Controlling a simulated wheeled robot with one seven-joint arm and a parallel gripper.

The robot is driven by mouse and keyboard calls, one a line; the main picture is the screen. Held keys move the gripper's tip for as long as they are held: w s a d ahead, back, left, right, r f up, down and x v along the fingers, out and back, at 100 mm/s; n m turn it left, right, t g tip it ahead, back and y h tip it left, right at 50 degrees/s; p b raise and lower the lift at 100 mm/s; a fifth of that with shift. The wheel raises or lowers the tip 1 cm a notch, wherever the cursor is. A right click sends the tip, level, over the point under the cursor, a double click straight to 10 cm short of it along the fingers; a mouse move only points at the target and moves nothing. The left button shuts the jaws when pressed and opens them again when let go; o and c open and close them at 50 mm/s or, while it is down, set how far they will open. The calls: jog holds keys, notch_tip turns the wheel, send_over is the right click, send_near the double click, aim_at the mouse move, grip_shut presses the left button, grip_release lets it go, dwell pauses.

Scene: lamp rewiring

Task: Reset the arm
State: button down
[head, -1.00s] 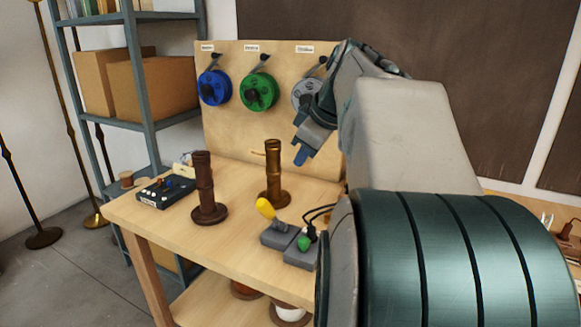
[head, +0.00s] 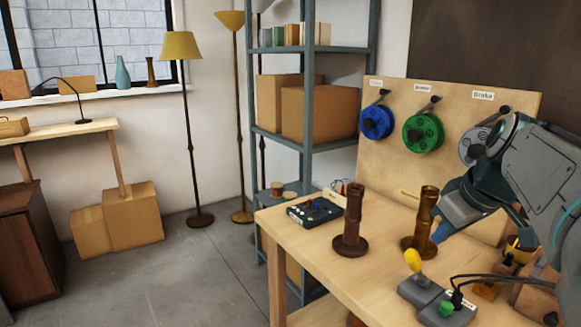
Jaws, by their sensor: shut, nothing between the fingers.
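My gripper (head: 441,233) is at the right of the head view, above the wooden workbench (head: 330,268). Its blue fingertips point down and are shut with nothing between them. They appear beside the brass lamp stem (head: 421,222); whether they touch it I cannot tell. My arm comes in from the right edge and covers part of the pegboard and the right of the bench.
A dark brown lamp stem (head: 351,222) and a black control box (head: 315,210) stand on the bench. Grey boxes with a yellow lever (head: 413,262) and a green knob (head: 446,308) sit near its front. Blue (head: 376,122) and green (head: 422,132) spools hang behind. Open floor (head: 190,275) lies left.

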jog(key=s+a+f+m+g+h+p, duration=0.1)
jog(key=s+a+f+m+p, duration=0.3)
jog(key=s+a+f, duration=0.7)
jog(key=s+a+g+p, duration=0.1)
jog(key=a+p, duration=0.1)
jog(key=a, duration=0.1)
jog(key=shift+f+m, duration=0.2)
jog(key=shift+m, duration=0.2)
jog(key=shift+d, duration=0.1)
